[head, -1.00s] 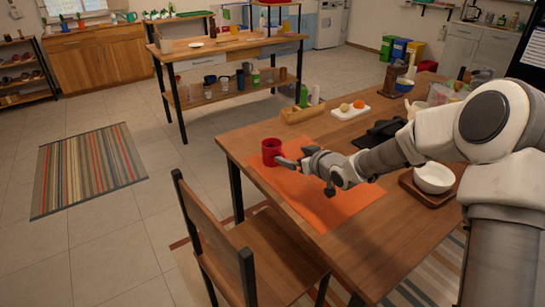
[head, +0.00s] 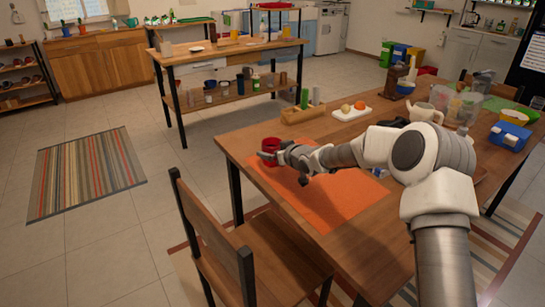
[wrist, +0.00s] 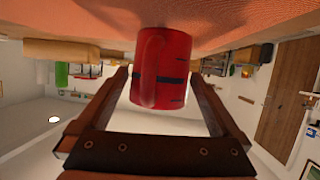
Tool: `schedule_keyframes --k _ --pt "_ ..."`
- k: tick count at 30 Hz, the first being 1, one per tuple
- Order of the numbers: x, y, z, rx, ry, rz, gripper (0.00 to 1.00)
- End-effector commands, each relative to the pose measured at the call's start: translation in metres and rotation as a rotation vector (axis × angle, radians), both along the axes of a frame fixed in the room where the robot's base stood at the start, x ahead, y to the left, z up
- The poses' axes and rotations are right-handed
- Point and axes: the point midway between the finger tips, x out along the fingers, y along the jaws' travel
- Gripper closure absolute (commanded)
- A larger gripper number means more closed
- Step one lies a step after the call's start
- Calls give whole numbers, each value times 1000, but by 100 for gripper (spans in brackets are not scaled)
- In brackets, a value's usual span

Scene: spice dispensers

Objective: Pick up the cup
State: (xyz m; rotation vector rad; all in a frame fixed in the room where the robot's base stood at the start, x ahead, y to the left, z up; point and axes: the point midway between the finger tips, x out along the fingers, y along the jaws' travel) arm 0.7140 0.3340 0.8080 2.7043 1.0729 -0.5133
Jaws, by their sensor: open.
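The red cup (head: 272,144) stands near the left corner of the orange mat (head: 340,200) on the wooden table. My gripper (head: 267,156) is at the cup, and its fingers partly cover it in the head view. In the wrist view the picture is upside down. There the red cup (wrist: 172,72) has dark markings, and its handle faces the camera. The open fingers of my gripper (wrist: 160,84) are on either side of the cup. I cannot tell whether either finger touches it.
A chair (head: 250,245) stands at the table's near left side. A wooden holder (head: 303,115) and a white board (head: 352,113) with round items lie behind the mat. A white pitcher (head: 425,112) and a blue container (head: 508,136) stand to the right.

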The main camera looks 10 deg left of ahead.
Motion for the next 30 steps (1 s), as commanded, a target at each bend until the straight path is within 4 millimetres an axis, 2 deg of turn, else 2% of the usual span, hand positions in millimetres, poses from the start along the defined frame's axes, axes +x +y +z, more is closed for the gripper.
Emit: schedule_keyframes --k 4,13,27,30 --pt "8 7 -4 0 -2 0 0" --pt "9 8 -4 -1 -1 -1 2" --pt "9 8 -4 -1 -1 -1 86" --pt "10 8 -3 0 -2 0 88"
